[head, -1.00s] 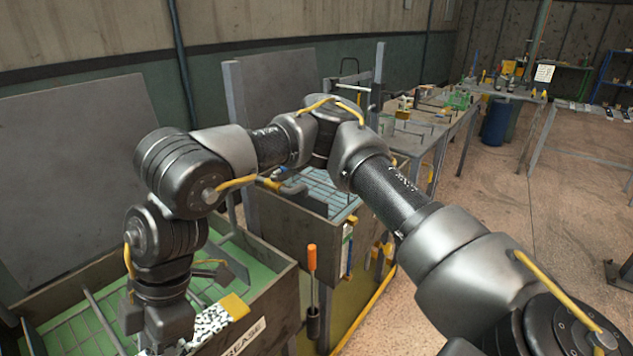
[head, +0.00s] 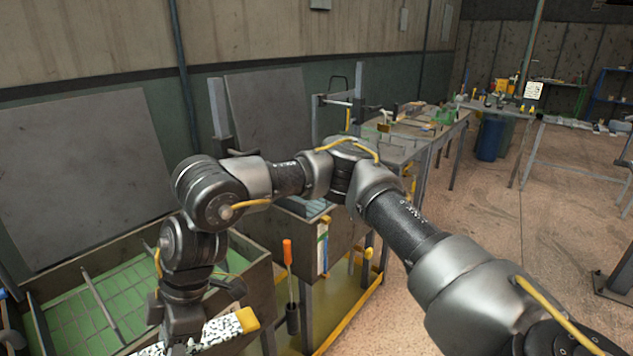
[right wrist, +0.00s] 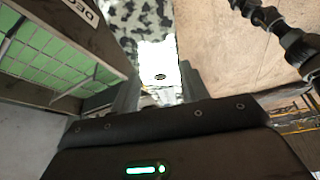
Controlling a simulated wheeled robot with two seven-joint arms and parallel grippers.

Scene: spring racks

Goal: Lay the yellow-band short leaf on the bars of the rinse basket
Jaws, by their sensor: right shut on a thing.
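My right gripper (right wrist: 160,92) is shut on a speckled black-and-white leaf (head: 218,330), which has a yellow band (head: 247,319) at its right end in the head view. The leaf's white part with a dark hole (right wrist: 158,60) lies between the fingers in the right wrist view. In the head view the leaf is above the right wall of the green-floored tank, and the fingertips are hidden. The rinse basket appears to be the bluish barred area (head: 312,208) in the tank behind, mostly hidden by my right arm. My left gripper is out of view.
The green-floored tank (head: 262,285) has lettering on its wall in the right wrist view (right wrist: 85,12). A grey post (head: 218,110) rises behind my arm. A cluttered bench (head: 425,130) runs farther back.

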